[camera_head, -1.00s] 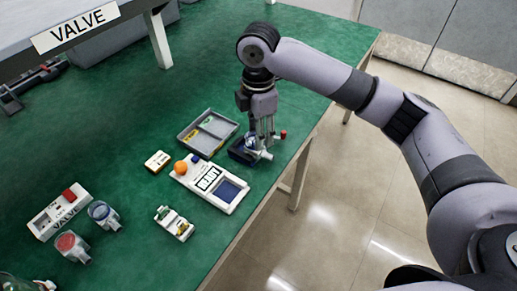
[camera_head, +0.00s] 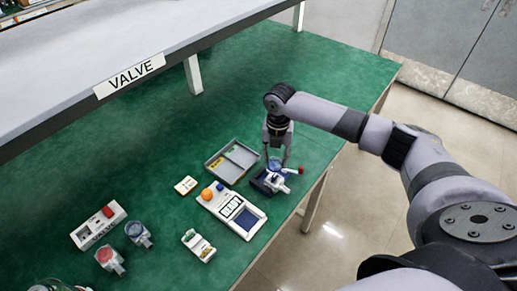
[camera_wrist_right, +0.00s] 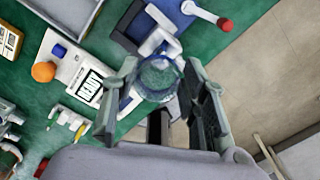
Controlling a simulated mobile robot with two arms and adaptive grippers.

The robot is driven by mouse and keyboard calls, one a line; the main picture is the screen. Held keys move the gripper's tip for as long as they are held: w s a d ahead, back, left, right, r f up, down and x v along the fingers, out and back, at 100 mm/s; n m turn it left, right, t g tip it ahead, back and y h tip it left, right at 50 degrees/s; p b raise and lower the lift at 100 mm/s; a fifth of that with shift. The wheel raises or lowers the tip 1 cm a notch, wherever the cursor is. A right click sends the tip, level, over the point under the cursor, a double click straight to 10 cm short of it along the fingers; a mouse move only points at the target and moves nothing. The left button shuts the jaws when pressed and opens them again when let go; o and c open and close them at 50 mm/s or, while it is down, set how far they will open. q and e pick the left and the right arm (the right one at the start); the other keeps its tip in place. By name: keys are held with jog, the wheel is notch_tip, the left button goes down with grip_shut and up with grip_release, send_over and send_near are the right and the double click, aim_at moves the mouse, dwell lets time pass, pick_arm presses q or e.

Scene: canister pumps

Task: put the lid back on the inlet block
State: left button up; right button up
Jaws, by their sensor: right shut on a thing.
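My right gripper (camera_head: 277,160) is shut on a round, clear bluish lid (camera_wrist_right: 158,78), with one finger on each side of it in the wrist view. In the head view the lid (camera_head: 275,163) shows between the fingers, close to the white inlet block (camera_head: 275,182). The block rests in a dark blue cradle (camera_wrist_right: 165,25) and also shows in the wrist view (camera_wrist_right: 153,42), just beyond the lid. The lid overlaps the block there, so any gap or contact cannot be told. My left gripper is not in view.
A white device with a READY display (camera_head: 231,207) and orange ball stands left of the cradle. A grey tray (camera_head: 215,169) lies behind it. A white lever with a red tip (camera_head: 300,170) sticks out right of the block, near the table edge. A shelf marked VALVE (camera_head: 130,75) overhangs the back.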

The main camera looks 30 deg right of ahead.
jog(key=shift+d+f, duration=0.2)
jog(key=shift+f, duration=0.1)
notch_tip(320, 180, down, 4)
jog(key=b, duration=0.4)
jog(key=shift+r, duration=0.1)
jog(key=shift+f+b, duration=0.3)
jog(key=shift+b, duration=0.2)
jog(key=shift+f, duration=0.85)
jog(key=shift+r+p, duration=0.1)
jog(key=shift+p, duration=0.35)
jog(key=shift+f, duration=0.2)
dwell(0.9)
jog(key=shift+p, duration=0.45)
dwell(0.6)
jog(key=o, duration=0.9)
